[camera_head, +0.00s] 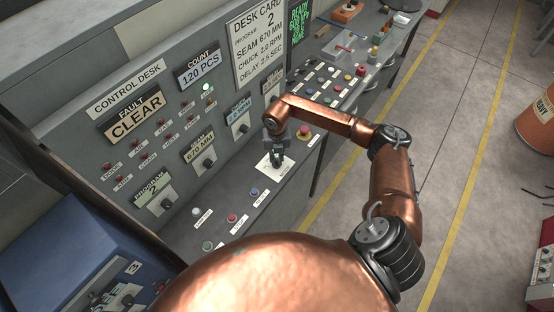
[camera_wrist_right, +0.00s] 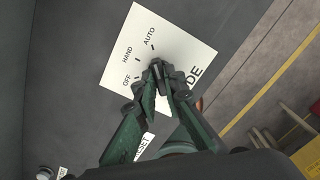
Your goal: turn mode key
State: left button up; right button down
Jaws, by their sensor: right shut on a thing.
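The mode key stands on a white label plate (camera_head: 266,170) on the desk's sloping ledge. In the right wrist view the plate (camera_wrist_right: 190,40) reads OFF, HAND and AUTO, with part of the word MODE showing. My right gripper (camera_head: 277,161) is over the plate, pointing down. In the right wrist view its two green fingers (camera_wrist_right: 160,75) are closed together on the dark mode key (camera_wrist_right: 158,68). The fingers cover most of the key, so I cannot tell exactly which mark it points to. My left gripper is not in view.
Small buttons (camera_head: 232,217) line the ledge. The upright control panel (camera_head: 150,150) with knobs and lamps rises behind. Open floor (camera_head: 330,225) lies to the right.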

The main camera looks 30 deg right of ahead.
aim_at(277, 161)
jog(key=c, duration=2)
grip_release()
notch_tip(277, 161, up, 12)
jog(key=shift+r, duration=0.1)
